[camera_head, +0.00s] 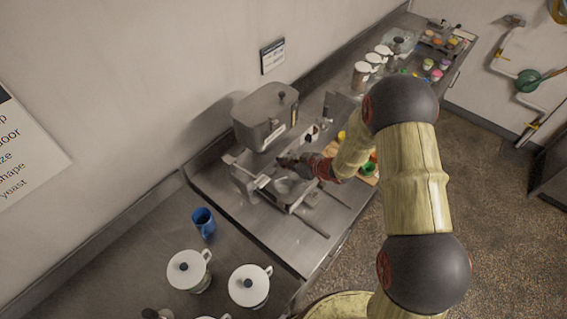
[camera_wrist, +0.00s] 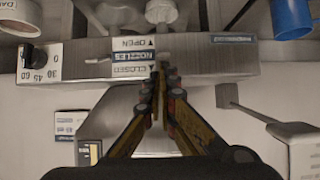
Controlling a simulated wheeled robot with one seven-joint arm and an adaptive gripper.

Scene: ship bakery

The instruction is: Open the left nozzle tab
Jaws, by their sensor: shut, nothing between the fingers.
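A steel machine with a box-shaped hopper (camera_head: 265,116) stands on the counter, my gripper (camera_head: 287,161) at its front. In the wrist view its front panel (camera_wrist: 215,62) carries an OPEN / NOZZLES / CLOSED label (camera_wrist: 131,58), with CLOSED nearer me. A small pale tab-like piece (camera_wrist: 98,60) sits left of the label. Another pale piece (camera_wrist: 163,45) sits right of it, just beyond my fingertips. I cannot tell for certain which is the left nozzle tab. My gripper (camera_wrist: 159,75) is shut and empty, its tips at the panel by the label; contact is unclear.
A dial (camera_wrist: 33,56) marked with numbers is on the panel's left. A blue mug (camera_head: 203,222) and white lidded pots (camera_head: 188,269) stand on the nearer counter. Lidded jars (camera_head: 362,75) and coloured tubs stand farther along. A long-handled tool (camera_wrist: 243,107) lies right of my fingers.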

